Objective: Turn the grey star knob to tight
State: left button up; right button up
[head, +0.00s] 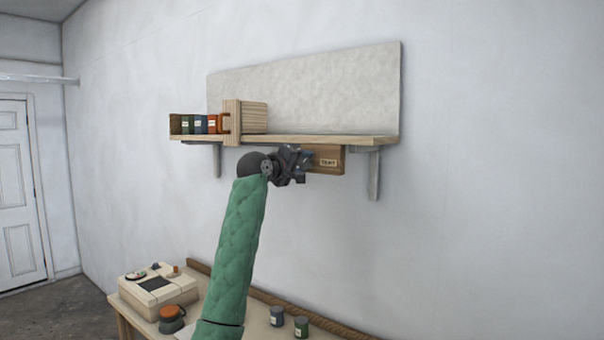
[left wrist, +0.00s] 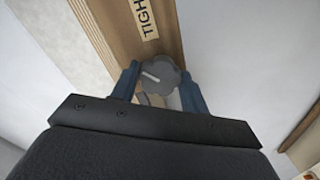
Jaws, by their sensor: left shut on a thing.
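The grey star knob (left wrist: 160,75) shows in the left wrist view, with a pale line on its face. My left gripper (left wrist: 160,84) is shut on it, one blue finger on each side. In the head view my left gripper (head: 304,158) is at the left end of that block (head: 330,166), under the shelf; the knob is hidden there. My right gripper is not in view.
The wall shelf (head: 300,139) is just above my left gripper, with brackets and several small jars (head: 200,124) beside a wooden clamp-like upright (head: 231,122). Below stands a bench (head: 262,328) with a box (head: 158,290) and jars. The wall right of the block is clear.

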pick_arm(q)
jog(key=shift+f+m+b, duration=0.3)
jog(key=shift+m+b, duration=0.35)
jog(key=shift+m, duration=0.35)
jog(key=m+b, duration=0.2)
jog(key=m, duration=0.2)
jog(key=shift+a, duration=0.1)
jog(key=shift+r+m+b, duration=0.1)
jog(key=shift+m+b, duration=0.45)
jog(key=shift+m, duration=0.45)
jog(key=shift+r+m, duration=0.1)
jog(key=shift+m, duration=0.4)
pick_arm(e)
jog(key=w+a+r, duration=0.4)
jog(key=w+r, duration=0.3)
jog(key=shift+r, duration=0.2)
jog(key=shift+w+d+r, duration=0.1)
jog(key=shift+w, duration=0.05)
pick_arm(q)
jog(key=o, duration=0.6)
